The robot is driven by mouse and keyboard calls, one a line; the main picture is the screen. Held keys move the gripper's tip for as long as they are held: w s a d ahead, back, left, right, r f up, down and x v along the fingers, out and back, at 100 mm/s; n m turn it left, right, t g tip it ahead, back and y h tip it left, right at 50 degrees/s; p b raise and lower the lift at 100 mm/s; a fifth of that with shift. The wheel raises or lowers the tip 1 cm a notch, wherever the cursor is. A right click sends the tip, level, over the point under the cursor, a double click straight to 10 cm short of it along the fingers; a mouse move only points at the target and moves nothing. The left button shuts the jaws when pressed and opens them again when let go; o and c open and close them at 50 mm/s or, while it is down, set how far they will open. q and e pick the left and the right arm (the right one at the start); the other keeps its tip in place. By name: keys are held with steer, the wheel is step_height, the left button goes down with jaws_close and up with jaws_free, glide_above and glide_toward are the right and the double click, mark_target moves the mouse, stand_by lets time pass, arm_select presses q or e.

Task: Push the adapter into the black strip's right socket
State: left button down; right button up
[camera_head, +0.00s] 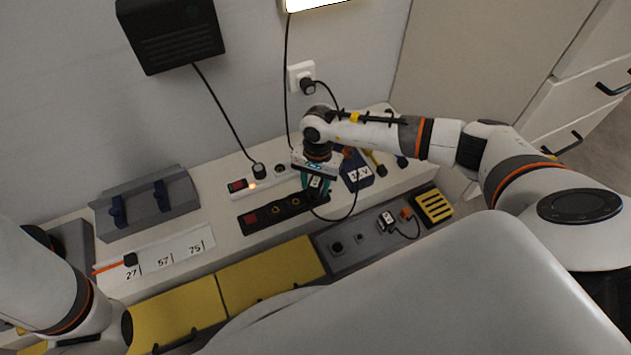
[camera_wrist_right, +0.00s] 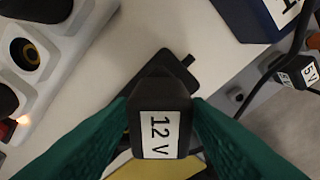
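The adapter (camera_wrist_right: 158,115) is a black block with a white "12 V" label. My right gripper (camera_head: 317,182) is shut on it, with the teal fingers (camera_wrist_right: 160,130) on both its sides in the right wrist view. The black strip (camera_head: 265,214) lies on the white worktop with a red switch at its left end. The adapter is at the strip's right end and hides the right socket. I cannot tell whether it touches the strip or is above it. The strip's far end shows behind the adapter in the right wrist view (camera_wrist_right: 184,62). My left gripper is not in view.
A white strip (camera_head: 240,187) with a lit red switch and a black plug (camera_head: 259,171) lies behind. A blue box (camera_head: 354,172) stands right of the gripper. A "5 V" adapter (camera_head: 387,218) lies on the grey panel (camera_head: 350,233). A cable loops beside the gripper.

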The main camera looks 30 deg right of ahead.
steer(key=shift+o, duration=1)
